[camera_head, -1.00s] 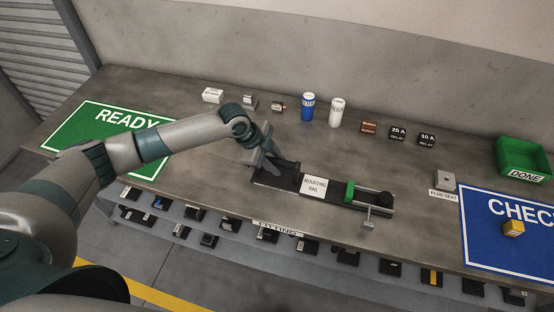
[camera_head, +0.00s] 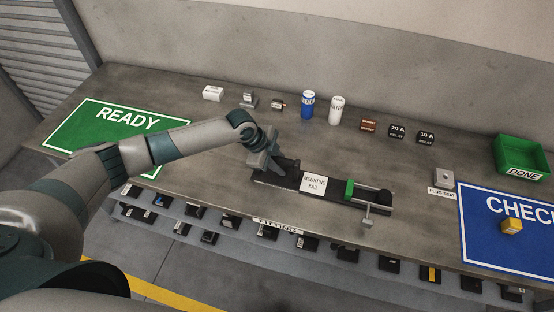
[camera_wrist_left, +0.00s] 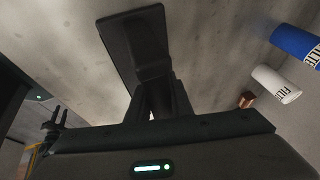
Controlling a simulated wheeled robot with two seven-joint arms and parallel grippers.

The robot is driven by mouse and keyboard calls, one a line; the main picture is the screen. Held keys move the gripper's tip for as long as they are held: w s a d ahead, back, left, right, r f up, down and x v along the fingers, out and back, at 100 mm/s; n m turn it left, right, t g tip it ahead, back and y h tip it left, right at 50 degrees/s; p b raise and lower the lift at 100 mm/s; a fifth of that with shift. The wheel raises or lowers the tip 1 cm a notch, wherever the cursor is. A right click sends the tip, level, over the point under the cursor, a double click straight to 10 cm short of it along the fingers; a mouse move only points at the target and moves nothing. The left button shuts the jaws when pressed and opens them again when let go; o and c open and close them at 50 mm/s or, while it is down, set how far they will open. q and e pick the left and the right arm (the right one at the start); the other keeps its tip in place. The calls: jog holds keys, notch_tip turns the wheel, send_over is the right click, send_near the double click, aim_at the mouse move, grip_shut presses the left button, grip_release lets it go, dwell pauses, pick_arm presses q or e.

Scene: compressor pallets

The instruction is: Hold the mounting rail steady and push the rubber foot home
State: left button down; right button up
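The mounting rail (camera_head: 340,195) is a long dark bar with a white label, lying near the front edge of the bench. A green block (camera_head: 349,189) stands on its right half. A black rounded piece (camera_head: 385,197), which may be the rubber foot, sits at its right end, beside a metal rod. My left gripper (camera_head: 285,166) is at the rail's left end, apart from the green block. In the left wrist view its dark fingers (camera_wrist_left: 155,88) come together at a dark part of the rail (camera_wrist_left: 133,40); the contact is partly hidden. My right gripper is out of view.
A grey handle (camera_head: 367,222) juts from the rail's front. Two cans (camera_head: 336,110), small boxes and relays (camera_head: 397,131) stand along the back. A plug seat (camera_head: 443,179), blue mat (camera_head: 490,258) and green bin (camera_head: 510,152) are right. The green READY mat (camera_head: 75,128) is left.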

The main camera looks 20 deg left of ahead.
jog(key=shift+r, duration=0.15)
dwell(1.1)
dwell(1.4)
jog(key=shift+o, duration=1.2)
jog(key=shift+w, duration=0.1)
